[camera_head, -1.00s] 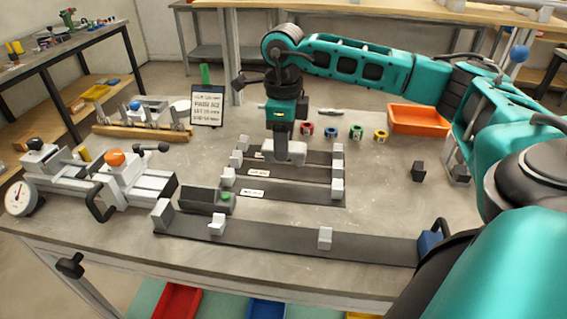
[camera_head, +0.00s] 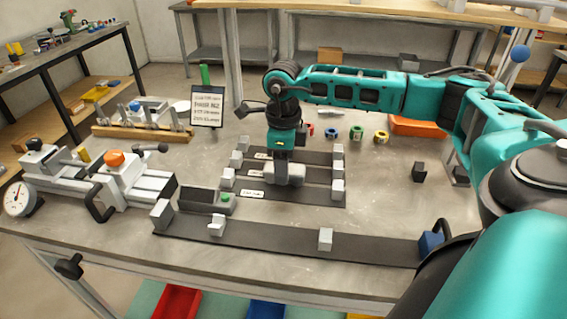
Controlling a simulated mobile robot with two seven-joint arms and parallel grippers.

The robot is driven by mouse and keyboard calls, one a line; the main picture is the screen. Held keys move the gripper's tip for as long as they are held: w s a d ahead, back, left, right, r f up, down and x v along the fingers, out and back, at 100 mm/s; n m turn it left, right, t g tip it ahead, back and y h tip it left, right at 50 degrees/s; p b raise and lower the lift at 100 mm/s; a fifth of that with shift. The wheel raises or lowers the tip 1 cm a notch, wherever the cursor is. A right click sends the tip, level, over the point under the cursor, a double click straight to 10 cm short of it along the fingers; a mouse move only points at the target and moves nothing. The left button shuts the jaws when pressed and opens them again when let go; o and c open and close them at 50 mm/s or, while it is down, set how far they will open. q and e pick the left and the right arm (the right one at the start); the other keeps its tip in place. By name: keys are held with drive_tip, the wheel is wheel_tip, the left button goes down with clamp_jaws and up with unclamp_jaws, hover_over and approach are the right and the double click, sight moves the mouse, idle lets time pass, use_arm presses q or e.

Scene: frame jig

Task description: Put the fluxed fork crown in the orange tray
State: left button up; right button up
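My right gripper (camera_head: 286,174) points down over the dark strips in the middle of the table. It is at a light grey block-like part, which I take to be the fork crown (camera_head: 271,173). The part sits between and behind the dark fingers and appears gripped. Flux on it is too small to make out. My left gripper is not in view.
Dark strips with light grey end blocks (camera_head: 337,189) lie under the gripper. A longer strip (camera_head: 275,237) runs along the front. A clamp fixture with an orange knob (camera_head: 115,158) stands left. Coloured rings (camera_head: 357,132) and a black block (camera_head: 419,171) are right.

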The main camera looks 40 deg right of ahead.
drive_tip(key=shift+o, duration=1.4)
drive_tip(key=shift+r, duration=0.1)
